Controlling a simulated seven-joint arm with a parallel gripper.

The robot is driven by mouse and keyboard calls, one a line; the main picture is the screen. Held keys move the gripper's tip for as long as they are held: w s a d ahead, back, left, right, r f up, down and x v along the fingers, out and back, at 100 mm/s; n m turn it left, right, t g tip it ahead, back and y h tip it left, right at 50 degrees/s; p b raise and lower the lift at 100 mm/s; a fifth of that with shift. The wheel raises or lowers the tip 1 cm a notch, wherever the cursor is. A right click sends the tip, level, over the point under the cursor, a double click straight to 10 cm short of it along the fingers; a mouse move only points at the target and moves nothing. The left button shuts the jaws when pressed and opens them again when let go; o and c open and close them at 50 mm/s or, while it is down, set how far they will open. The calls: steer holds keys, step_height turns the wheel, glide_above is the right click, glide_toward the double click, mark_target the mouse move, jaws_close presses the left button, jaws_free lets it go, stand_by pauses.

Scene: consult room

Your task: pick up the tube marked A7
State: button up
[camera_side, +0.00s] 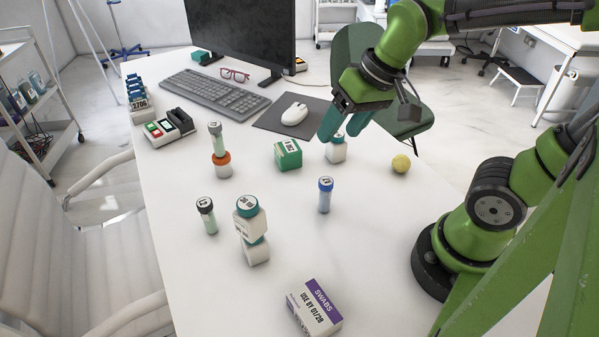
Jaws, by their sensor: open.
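Three capped tubes show. A blue-capped tube (325,197) stands upright on the table, right of centre. A black-capped tube (207,217) stands at the left. The marks on the tubes are too small to read, so I cannot tell which is A7. My gripper (344,123) is open, with teal fingers pointing down, behind the blue-capped tube and apart from all three tubes. It is close to a white bottle with a teal cap (336,153) and partly hides its top. I cannot tell whether they touch.
Stacked teal-lidded jars (252,228) stand left of the blue-capped tube. A green box (288,155), a yellow ball (401,163) and a swabs box (314,307) lie around. Keyboard (215,93), mouse (295,114) and monitor (245,35) are behind. The table's (190,270) front left is clear.

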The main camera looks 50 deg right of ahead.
step_height(320, 180, down, 3)
steer(key=w+g+h, duration=0.1)
steer(key=w+g, duration=0.2)
steer(key=g, duration=0.1)
glide_toward(325, 195)
steer(key=shift+h, duration=0.4)
steer(key=f, duration=0.3)
steer(key=w+f, duration=0.1)
steer(key=f, duration=0.1)
steer(key=shift+d+f, duration=0.2)
steer(key=shift+d, duration=0.1)
steer(key=shift+s+a+f, duration=0.1)
steer(key=shift+f, duration=2.95)
steer(key=shift+c, duration=0.4)
